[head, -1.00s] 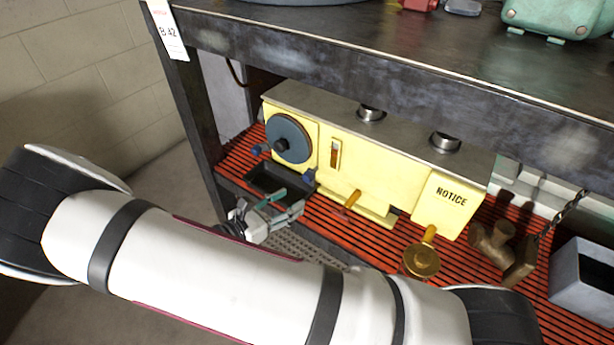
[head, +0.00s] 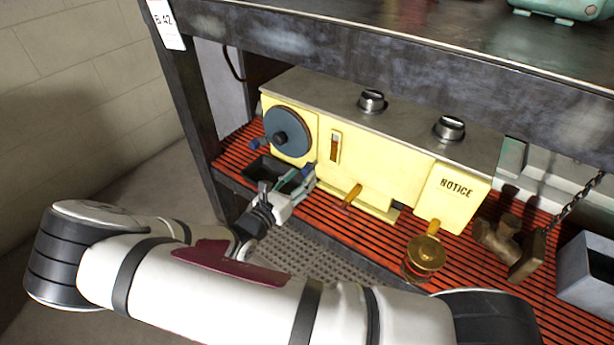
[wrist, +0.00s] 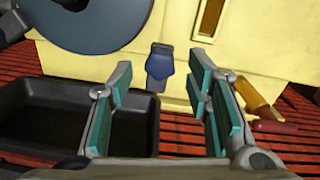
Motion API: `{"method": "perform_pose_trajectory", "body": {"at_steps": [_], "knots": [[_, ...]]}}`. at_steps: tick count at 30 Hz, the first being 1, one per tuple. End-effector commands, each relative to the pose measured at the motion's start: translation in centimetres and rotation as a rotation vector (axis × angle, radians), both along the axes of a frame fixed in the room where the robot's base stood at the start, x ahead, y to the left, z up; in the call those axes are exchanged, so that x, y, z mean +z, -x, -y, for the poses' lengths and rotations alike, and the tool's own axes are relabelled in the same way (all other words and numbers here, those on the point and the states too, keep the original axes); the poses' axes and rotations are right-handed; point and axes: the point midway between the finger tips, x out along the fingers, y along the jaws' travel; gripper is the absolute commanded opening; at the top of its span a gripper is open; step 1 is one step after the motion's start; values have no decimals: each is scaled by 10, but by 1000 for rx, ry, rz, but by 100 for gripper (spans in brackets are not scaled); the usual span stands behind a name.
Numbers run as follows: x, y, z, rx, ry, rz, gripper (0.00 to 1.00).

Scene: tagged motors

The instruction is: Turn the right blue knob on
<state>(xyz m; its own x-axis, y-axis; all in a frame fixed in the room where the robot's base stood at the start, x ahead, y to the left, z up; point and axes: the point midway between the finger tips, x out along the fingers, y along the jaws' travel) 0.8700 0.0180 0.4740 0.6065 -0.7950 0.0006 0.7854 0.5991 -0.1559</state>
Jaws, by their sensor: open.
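A yellow machine (head: 375,165) stands on a red slatted shelf. Its right blue knob (wrist: 160,65) sticks out low on the front, right of the big grey-blue disc (head: 287,130). In the wrist view the knob shows between and just beyond my open fingers, with gaps on both sides. The left blue knob (head: 253,144) is at the disc's lower left. My gripper (head: 296,180) is open and empty in front of the right knob, its teal pads (wrist: 110,115) facing each other. In the head view the fingers partly cover the right knob.
A dark tray (head: 258,167) lies under the disc, left of and below my gripper. An orange-yellow lever (head: 353,196) with a red tip and a brass round part (head: 426,254) stand to the right. The upper shelf edge (head: 400,65) overhangs the machine.

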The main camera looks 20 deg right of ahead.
Motion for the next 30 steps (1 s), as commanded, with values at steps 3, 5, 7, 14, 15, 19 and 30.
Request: {"method": "perform_pose_trajectory", "body": {"at_steps": [3,5,7,14,15,19,30], "knots": [[-2,-10,15,-2,2,0,45],[-2,-14,20,-2,0,0,45],[-1,-18,24,-1,0,-1,45],[0,-22,30,-1,0,0,45],[0,-22,30,-1,0,0,45],[0,-22,29,-1,0,0,45],[0,-22,29,0,-1,0,0]]}}
